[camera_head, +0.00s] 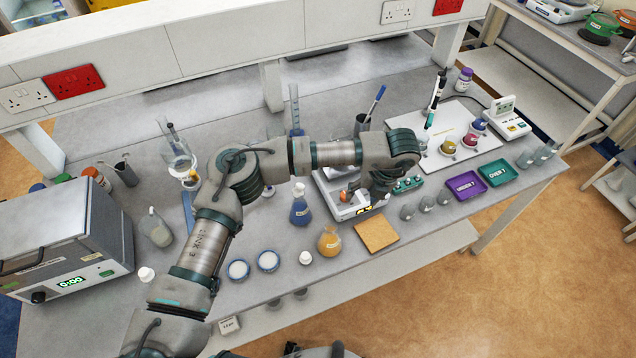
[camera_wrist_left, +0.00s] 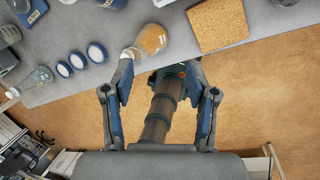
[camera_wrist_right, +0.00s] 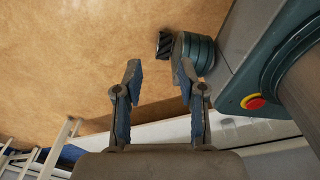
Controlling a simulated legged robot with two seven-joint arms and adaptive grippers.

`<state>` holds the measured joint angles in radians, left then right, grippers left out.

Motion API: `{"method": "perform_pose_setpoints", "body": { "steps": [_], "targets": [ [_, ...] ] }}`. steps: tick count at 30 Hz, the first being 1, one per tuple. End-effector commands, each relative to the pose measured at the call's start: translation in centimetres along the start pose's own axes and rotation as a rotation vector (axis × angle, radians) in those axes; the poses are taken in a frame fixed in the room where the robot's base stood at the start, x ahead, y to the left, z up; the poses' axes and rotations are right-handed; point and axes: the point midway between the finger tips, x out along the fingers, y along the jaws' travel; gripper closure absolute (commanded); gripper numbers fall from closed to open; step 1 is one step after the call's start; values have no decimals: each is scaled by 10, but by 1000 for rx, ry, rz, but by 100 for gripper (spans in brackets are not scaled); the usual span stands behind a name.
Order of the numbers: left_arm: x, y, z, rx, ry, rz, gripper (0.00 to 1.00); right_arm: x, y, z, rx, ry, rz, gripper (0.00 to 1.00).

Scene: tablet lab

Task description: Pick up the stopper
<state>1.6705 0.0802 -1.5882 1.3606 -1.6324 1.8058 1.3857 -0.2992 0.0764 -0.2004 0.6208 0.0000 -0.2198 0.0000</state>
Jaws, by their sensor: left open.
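Small white pieces could be stoppers. One (camera_head: 305,258) lies at the front of the bench beside the orange flask (camera_head: 329,242). Another white top (camera_head: 298,188) sits on the blue flask (camera_head: 300,212). I cannot tell which is the task's stopper. My left arm reaches across the bench, and its gripper (camera_head: 374,198) is largely hidden under the wrist. In the left wrist view, the gripper (camera_wrist_left: 163,95) has its fingers apart, with the orange flask (camera_wrist_left: 151,39) beyond them. My right gripper (camera_wrist_right: 157,80) is open and empty above the floor.
White dishes (camera_head: 238,270) stand at the front. A cork mat (camera_head: 376,234), small glass beakers (camera_head: 407,212), and purple (camera_head: 466,186) and green (camera_head: 499,173) trays stand right. A boxy device (camera_head: 65,240) fills the left end. The front edge is close to the flasks.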

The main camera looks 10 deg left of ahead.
Motion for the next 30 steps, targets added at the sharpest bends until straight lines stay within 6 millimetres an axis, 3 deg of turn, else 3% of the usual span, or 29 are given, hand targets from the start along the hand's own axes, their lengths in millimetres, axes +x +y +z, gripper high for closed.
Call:
{"method": "perform_pose_setpoints", "body": {
  "steps": [1,3,8,21,30],
  "targets": [
    [-14,24,18,-67,-60,90,42,0,0,0,0,0,0,60],
    [-29,51,34,-146,-119,190,42,0,0,0,0,0,0,60],
    [-41,75,48,-224,-170,285,42,-1,0,0,0,0,1,60],
    [48,109,60,-224,-166,283,42,-19,10,2,-4,-5,11,60],
    [76,118,63,-223,-166,281,42,-28,9,0,-3,-4,10,60]
  ]
}}
